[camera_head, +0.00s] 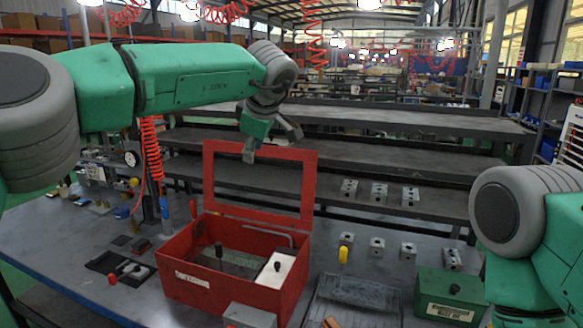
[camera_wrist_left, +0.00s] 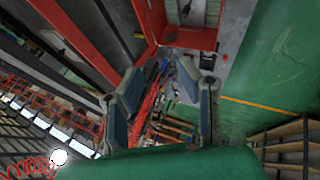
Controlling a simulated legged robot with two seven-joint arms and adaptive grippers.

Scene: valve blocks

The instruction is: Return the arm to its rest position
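My left arm (camera_head: 190,78) reaches in from the left, raised across the upper part of the head view. Its gripper (camera_head: 270,145) hangs above the open red box (camera_head: 230,285), near the top edge of the box's raised, framed lid (camera_head: 260,150). The left gripper also shows in the left wrist view (camera_wrist_left: 171,72), with its two fingers apart and nothing between them. My right arm (camera_head: 525,215) shows only in part at the right edge; its gripper is out of view.
Metal valve blocks (camera_head: 377,247) stand in rows on the workbench and the shelf behind. A coiled red hose (camera_head: 151,150) hangs at the left.

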